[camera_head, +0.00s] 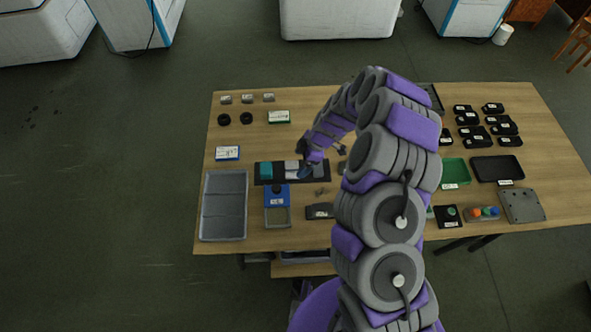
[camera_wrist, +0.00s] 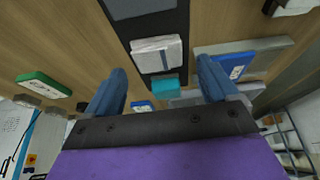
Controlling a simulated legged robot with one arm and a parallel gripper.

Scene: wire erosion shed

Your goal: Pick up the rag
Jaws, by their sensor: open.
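A pale folded cloth, which looks like the rag (camera_head: 291,169), lies on a dark tray (camera_head: 322,167) in the middle of the wooden table. In the wrist view the rag (camera_wrist: 150,46) shows whitish with a dark stripe, just beyond my fingers. A teal block (camera_head: 265,170) sits beside it on the same tray; it also shows in the wrist view (camera_wrist: 166,84), between the fingers in the picture. My gripper (camera_wrist: 162,86) is open with its two blue fingers apart and nothing held. In the head view my gripper (camera_head: 304,172) is just right of the rag, partly hidden by my arm.
A blue labelled box (camera_head: 277,190) stands in front of the tray. Several black parts (camera_head: 478,135) and a green tray (camera_head: 456,171) are at right. Bare wood lies between the left items.

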